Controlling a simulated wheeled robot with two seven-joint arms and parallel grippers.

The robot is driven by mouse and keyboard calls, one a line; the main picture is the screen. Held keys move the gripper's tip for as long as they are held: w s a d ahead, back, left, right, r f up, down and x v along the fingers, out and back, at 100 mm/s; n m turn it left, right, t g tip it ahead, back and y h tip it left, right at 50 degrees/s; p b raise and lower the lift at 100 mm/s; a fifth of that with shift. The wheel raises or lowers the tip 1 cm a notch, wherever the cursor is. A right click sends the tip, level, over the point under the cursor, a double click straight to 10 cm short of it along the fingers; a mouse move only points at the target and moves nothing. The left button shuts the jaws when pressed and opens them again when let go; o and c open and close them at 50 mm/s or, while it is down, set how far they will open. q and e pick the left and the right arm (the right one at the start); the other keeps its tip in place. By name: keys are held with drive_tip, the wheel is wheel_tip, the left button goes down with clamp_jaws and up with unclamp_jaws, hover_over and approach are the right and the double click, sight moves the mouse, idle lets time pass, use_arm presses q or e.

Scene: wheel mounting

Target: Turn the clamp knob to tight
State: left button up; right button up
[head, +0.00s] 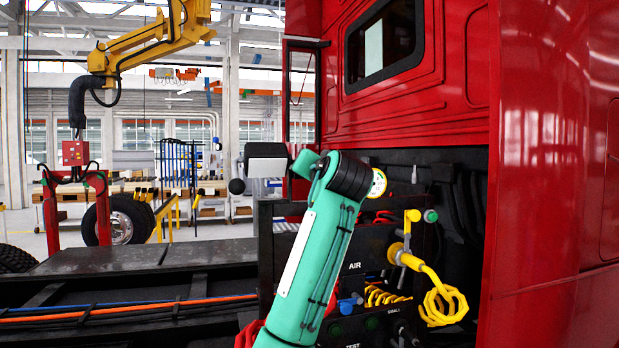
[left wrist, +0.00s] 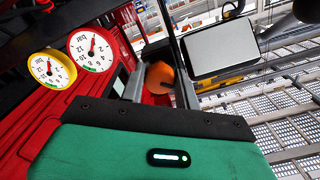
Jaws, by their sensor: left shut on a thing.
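The clamp knob (left wrist: 160,77) is an orange rounded piece in the left wrist view, partly hidden by my fingers and the gripper body. My left gripper (left wrist: 158,68) has its two grey fingers on either side of the knob and is shut on it. In the head view my teal left arm rises in front of the dark service panel (head: 355,285). It hides the knob and the gripper there. The knob's tight or loose state cannot be read. My right gripper is in neither view.
A red-rimmed gauge (left wrist: 90,46) and a yellow-rimmed gauge (left wrist: 48,70) sit beside the gripper. A grey box (left wrist: 218,45) is on the other side. A yellow coiled hose (head: 440,303) hangs from the panel. The red truck cab (head: 545,150) walls off the right.

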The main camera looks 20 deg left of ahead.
use_arm(q)
drive_tip(key=shift+m+b, duration=1.15)
drive_tip(key=shift+m, duration=3.85)
drive_tip(key=shift+r, duration=0.1)
drive_tip(key=o, duration=1)
drive_tip(key=b+v, duration=0.7)
drive_tip(key=v, duration=0.6)
drive_tip(key=shift+s+d, duration=0.3)
